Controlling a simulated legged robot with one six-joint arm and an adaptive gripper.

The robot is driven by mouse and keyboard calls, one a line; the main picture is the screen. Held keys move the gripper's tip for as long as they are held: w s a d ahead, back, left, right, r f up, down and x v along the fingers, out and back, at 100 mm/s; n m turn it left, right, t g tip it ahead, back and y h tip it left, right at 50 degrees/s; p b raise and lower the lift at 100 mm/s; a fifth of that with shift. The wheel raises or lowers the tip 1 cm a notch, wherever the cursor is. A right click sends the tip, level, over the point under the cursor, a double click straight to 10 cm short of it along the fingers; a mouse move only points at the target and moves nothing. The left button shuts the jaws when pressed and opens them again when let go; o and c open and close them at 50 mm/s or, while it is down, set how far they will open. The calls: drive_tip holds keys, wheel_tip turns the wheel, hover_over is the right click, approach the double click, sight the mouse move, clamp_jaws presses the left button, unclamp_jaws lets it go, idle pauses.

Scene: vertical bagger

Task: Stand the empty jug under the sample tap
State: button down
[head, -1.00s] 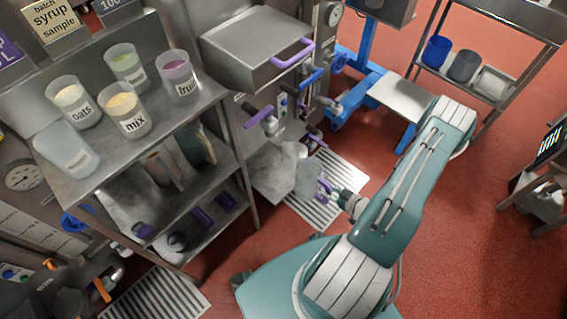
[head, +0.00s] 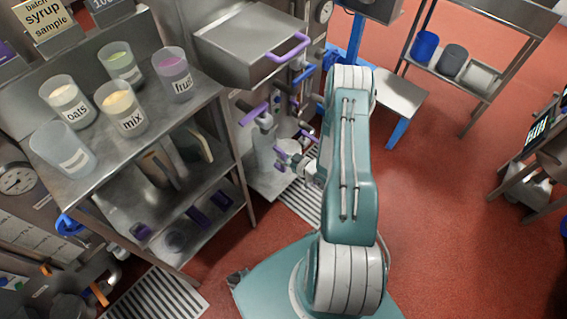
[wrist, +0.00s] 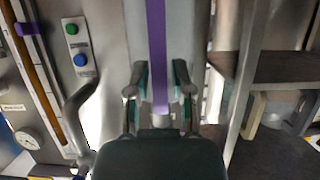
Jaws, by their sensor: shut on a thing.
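The jug (head: 263,153) is grey and looks upright in the head view, just below a tap (head: 265,123) with a purple lever. My gripper (head: 298,165) is at the jug's right side, shut on its purple handle. In the wrist view the purple handle (wrist: 157,50) runs up between the two fingers of my gripper (wrist: 160,100), with the grey jug wall (wrist: 188,40) behind it. A steel ledge (head: 270,187) lies below the jug. I cannot tell whether the jug's base touches it, and the jug's inside is hidden.
A steel rack (head: 100,165) with labelled cups stands close on the left. A steel drawer box (head: 255,45) with a purple handle juts out above. A floor grate (head: 302,203) lies below. Red floor (head: 440,210) is clear on the right.

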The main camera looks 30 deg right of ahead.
wheel_tip(320, 180, down, 3)
drive_tip(key=shift+d+r, duration=0.15)
drive_tip(key=shift+d+f, duration=0.25)
drive_tip(key=shift+f, duration=0.2)
drive_tip(key=shift+a, duration=0.1)
drive_tip(key=shift+a, duration=0.1)
drive_tip(key=c, duration=0.5)
unclamp_jaws()
drive_tip(key=shift+a, duration=0.1)
drive_tip(key=shift+d, duration=0.2)
